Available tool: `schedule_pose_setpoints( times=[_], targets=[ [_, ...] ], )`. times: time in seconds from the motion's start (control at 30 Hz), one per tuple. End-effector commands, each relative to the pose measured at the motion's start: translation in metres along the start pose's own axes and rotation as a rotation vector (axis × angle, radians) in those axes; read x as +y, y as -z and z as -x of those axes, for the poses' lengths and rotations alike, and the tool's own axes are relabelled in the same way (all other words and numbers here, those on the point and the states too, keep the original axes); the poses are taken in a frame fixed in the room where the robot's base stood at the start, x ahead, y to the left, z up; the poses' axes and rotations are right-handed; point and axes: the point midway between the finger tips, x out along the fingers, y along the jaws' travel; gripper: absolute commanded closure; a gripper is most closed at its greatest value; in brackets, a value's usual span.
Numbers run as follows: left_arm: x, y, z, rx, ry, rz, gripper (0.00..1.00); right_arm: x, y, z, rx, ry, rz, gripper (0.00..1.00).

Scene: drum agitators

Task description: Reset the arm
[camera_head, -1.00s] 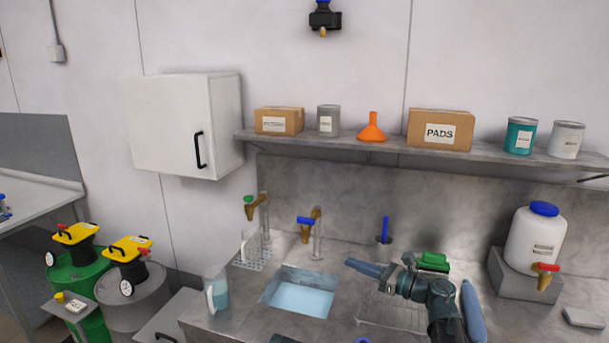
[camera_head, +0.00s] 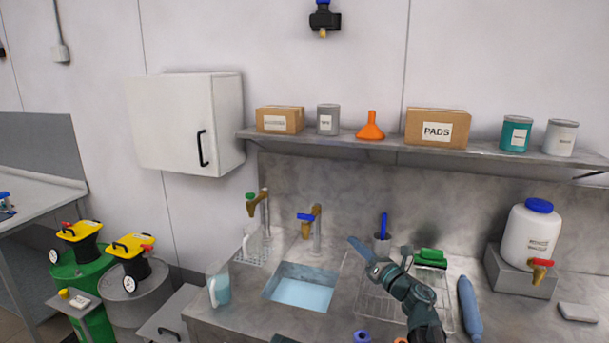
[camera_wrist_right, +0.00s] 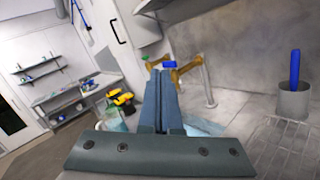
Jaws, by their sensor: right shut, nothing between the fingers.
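My right gripper (camera_head: 355,243) is above the counter between the sink and the drying rack, with its blue-grey fingers pointing up and to the left. In the right wrist view its fingers (camera_wrist_right: 162,80) are together with nothing between them. My right arm reaches in from the bottom right and covers part of the wire rack (camera_head: 374,300). The gripper touches nothing that I can see. My left gripper is not in the head view.
The sink (camera_head: 302,290) has two taps behind it, one blue-handled (camera_head: 308,217). A shelf (camera_head: 385,146) runs above.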

Motion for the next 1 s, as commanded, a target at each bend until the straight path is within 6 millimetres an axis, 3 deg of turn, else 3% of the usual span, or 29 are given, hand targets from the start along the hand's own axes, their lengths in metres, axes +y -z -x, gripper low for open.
schedule_pose_setpoints(
  times=[0.17, 0.27, 0.37, 0.57, 0.67, 0.77, 0.9, 1.0],
  targets=[
    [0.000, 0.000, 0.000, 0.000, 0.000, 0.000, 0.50, -0.011, -0.006, -0.003, -0.139, 0.190, -0.295, 1.00],
    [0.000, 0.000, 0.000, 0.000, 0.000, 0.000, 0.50, -0.025, -0.001, 0.005, -0.240, 0.337, -0.535, 1.00],
    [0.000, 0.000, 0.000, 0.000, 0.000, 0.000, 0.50, -0.038, 0.018, 0.018, -0.334, 0.491, -0.781, 1.00],
    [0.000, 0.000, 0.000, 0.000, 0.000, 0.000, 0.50, -0.045, 0.086, 0.063, -0.498, 0.833, -1.255, 1.00],
    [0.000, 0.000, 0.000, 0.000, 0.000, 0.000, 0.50, -0.035, 0.132, 0.093, -0.571, 1.033, -1.465, 1.00],
    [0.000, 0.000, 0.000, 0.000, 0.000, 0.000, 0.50, -0.013, 0.180, 0.127, -0.636, 1.257, -1.641, 1.00],
    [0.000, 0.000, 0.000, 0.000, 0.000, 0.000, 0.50, 0.034, 0.239, 0.179, -0.717, 1.596, -1.801, 1.00],
    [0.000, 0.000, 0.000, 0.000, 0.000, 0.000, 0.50, 0.069, 0.268, 0.213, -0.765, 1.820, -1.843, 1.00]
  ],
)
